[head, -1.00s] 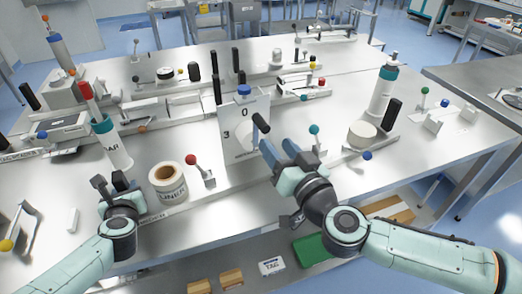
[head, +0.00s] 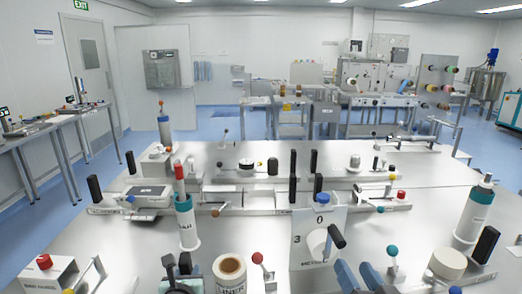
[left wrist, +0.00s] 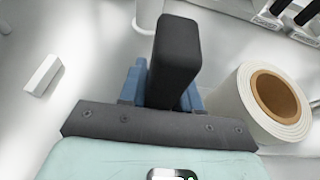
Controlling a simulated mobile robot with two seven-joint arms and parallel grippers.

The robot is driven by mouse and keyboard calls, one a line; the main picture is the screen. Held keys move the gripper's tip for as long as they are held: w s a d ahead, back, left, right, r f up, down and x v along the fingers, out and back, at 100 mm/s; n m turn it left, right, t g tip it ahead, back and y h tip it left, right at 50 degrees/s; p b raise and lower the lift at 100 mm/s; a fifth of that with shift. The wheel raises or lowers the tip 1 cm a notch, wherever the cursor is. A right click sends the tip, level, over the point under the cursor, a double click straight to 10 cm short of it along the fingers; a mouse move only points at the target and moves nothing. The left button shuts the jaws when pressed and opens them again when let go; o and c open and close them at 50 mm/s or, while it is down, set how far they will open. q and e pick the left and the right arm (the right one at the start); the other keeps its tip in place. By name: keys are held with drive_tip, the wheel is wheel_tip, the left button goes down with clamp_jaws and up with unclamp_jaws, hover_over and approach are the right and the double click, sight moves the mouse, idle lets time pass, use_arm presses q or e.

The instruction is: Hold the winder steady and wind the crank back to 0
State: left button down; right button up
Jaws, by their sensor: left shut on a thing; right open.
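The winder has an upright white plate (head: 304,256) marked 0 at the top and 3 at the left, with a blue knob (head: 323,198) above. Its crank has a round white hub and a black handle (head: 337,236), which sits right of the hub. My right gripper (head: 357,272) is open just below and right of the crank handle, apart from it; its lower part is cut off by the frame. My left gripper (head: 178,268) is shut on a black upright handle (left wrist: 178,50), seen between its blue fingers in the left wrist view. The handle's base is hidden.
A paper roll (head: 230,270) stands between my left gripper and the winder. A red-knobbed lever (head: 258,259) is left of the plate, and a teal-knobbed lever (head: 392,251) is right of it. A white bottle (head: 475,212) and a red-capped bottle (head: 185,222) stand farther out.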

use_arm(q)
drive_tip(key=shift+a+f, duration=0.1)
drive_tip(key=shift+f, duration=0.25)
drive_tip(key=c, duration=0.7)
unclamp_jaws()
drive_tip(key=shift+r, duration=0.2)
drive_tip(key=v, duration=1.2)
